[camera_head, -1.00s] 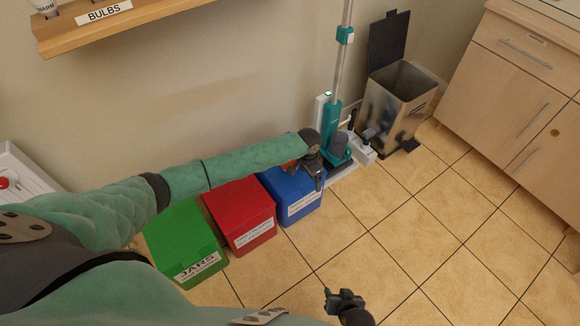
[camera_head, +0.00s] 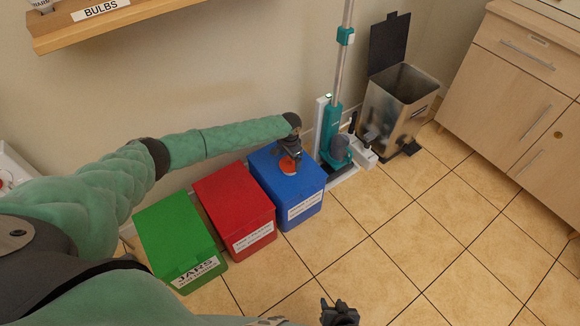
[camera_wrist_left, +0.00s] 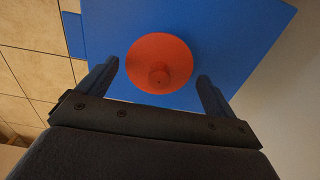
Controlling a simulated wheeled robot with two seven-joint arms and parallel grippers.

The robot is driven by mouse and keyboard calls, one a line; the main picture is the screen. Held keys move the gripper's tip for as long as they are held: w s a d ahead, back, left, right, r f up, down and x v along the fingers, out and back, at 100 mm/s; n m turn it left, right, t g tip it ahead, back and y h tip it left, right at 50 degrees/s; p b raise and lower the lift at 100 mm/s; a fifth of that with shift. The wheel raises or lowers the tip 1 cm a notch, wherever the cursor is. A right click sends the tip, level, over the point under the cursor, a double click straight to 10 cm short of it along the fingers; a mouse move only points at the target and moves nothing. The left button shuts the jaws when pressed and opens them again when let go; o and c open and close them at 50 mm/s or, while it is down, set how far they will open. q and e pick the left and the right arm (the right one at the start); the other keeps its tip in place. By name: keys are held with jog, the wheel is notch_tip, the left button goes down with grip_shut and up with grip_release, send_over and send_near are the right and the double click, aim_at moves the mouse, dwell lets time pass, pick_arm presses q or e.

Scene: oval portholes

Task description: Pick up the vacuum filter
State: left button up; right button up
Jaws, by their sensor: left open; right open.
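The vacuum filter looks to be the round orange-red disc (camera_head: 288,166) with a small knob, lying on top of the blue box (camera_head: 305,190). In the left wrist view the disc (camera_wrist_left: 150,60) lies just beyond and between the fingertips, with its knob facing the camera. My left gripper (camera_head: 288,155) is open above the disc, and its fingers (camera_wrist_left: 158,72) stand to either side with nothing between them. I cannot tell whether they touch it. My right gripper (camera_head: 338,308) is open and empty, low over the floor at the bottom edge.
A red box (camera_head: 235,205) and a green box (camera_head: 175,235) stand left of the blue one. A teal upright vacuum (camera_head: 335,140) stands close to its right by the wall, then an open metal bin (camera_head: 398,100). The tiled floor (camera_head: 440,230) in front is clear.

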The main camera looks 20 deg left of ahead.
pick_arm(q)
jog(key=shift+f, duration=1.4)
jog(key=shift+c, duration=0.2)
jog(key=c, duration=0.7)
